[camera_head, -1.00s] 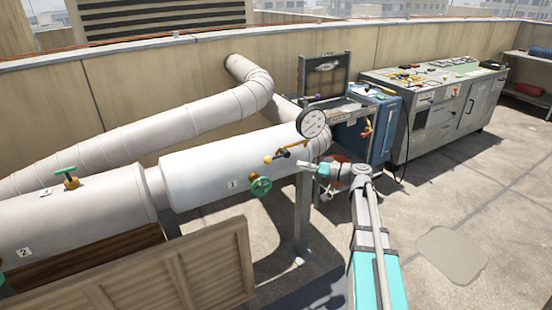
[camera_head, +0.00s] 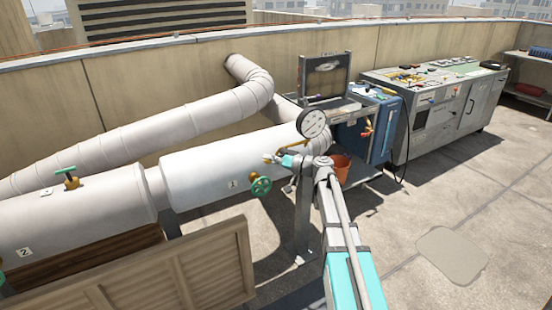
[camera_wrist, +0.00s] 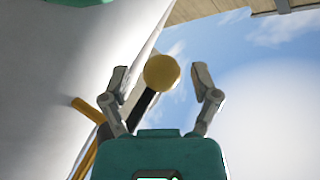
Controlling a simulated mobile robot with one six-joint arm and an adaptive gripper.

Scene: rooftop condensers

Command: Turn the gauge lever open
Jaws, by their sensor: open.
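The gauge lever shows in the wrist view as a dark bar (camera_wrist: 145,104) with a yellow ball knob (camera_wrist: 161,72) at its end. My gripper (camera_head: 269,158) is open, with one finger on each side of the knob in the wrist view. I cannot tell whether either finger touches it. In the head view my gripper largely hides the lever, in front of the white pipe. A brass pipe (camera_wrist: 85,105) shows beside the lever.
A green handwheel (camera_head: 261,187) sits just below my gripper on the pipe (camera_head: 205,168) marked 1. Another green-topped valve (camera_head: 67,177) is further left. A slatted panel (camera_head: 190,265) stands in front. An orange bucket (camera_head: 341,168) stands behind my arm. The floor at right is open.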

